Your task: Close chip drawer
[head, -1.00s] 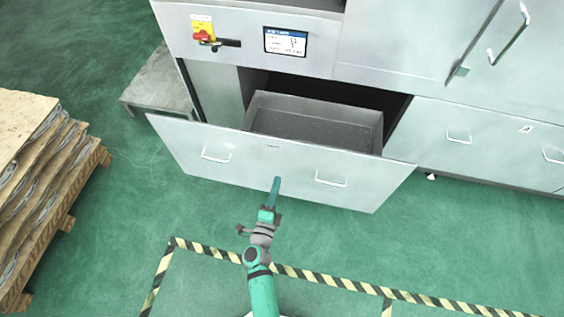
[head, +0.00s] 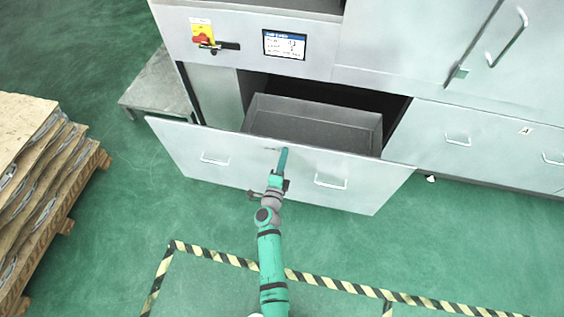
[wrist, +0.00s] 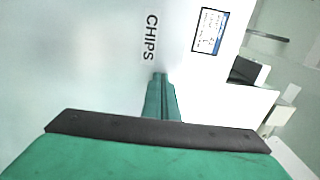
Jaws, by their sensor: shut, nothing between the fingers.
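The chip drawer (head: 318,168) is pulled out from the grey machine in the head view. Its wide front panel has two handles, and its grey tray shows behind the panel. My gripper (head: 284,151) is shut and empty, in front of the panel's upper middle, between the handles. In the wrist view, the gripper fingers (wrist: 160,77) point at the drawer front (wrist: 90,70), just below the word CHIPS. I cannot tell whether the fingertips touch the panel.
A small screen (head: 284,44) and a red and yellow switch (head: 202,34) are on the machine above the drawer. A pallet stack (head: 35,170) stands at the left, and a low grey stand (head: 158,88) beside the machine. Green floor is clear in front.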

